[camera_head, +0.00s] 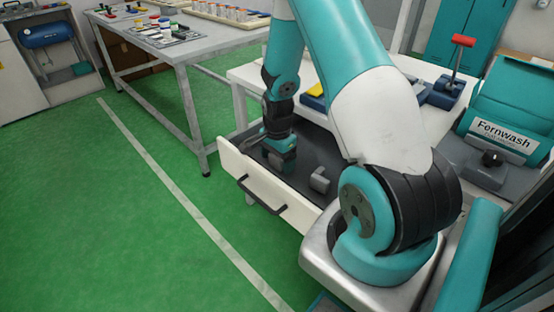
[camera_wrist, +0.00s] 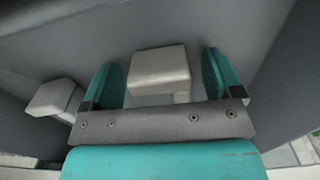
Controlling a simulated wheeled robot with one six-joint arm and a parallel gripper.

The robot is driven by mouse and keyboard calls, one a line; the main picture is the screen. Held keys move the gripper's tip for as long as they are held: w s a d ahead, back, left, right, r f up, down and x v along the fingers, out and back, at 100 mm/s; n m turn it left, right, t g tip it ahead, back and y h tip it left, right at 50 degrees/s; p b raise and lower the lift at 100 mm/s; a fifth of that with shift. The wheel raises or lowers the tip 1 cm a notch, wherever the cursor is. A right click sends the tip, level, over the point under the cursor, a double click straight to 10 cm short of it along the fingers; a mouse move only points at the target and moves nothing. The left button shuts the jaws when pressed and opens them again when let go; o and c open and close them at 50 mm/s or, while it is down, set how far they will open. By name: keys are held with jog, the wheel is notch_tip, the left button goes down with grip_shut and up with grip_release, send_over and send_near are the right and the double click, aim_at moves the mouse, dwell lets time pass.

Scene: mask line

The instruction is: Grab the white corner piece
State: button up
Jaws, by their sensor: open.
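My gripper (camera_head: 280,158) is down inside an open drawer in the head view. In the wrist view its two teal fingers stand apart, and my gripper (camera_wrist: 163,72) is open. A white, block-like piece (camera_wrist: 158,70) with a short leg at its lower right lies between the fingers, with gaps on both sides. A second pale piece (camera_wrist: 54,98) lies to the left, outside the fingers. In the head view one light grey piece (camera_head: 320,180) shows in the drawer, right of my gripper. The piece between the fingers is hidden there.
The white drawer front (camera_head: 250,182) has a dark handle, and drawer walls surround my gripper closely. A bench (camera_head: 232,88) stands above the drawer. A teal Fernwash machine (camera_head: 505,120) is at the right. A grey table (camera_head: 190,45) stands back left, with clear green floor before it.

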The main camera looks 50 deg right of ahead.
jog(key=shift+c, duration=0.4)
jog(key=c, duration=0.9)
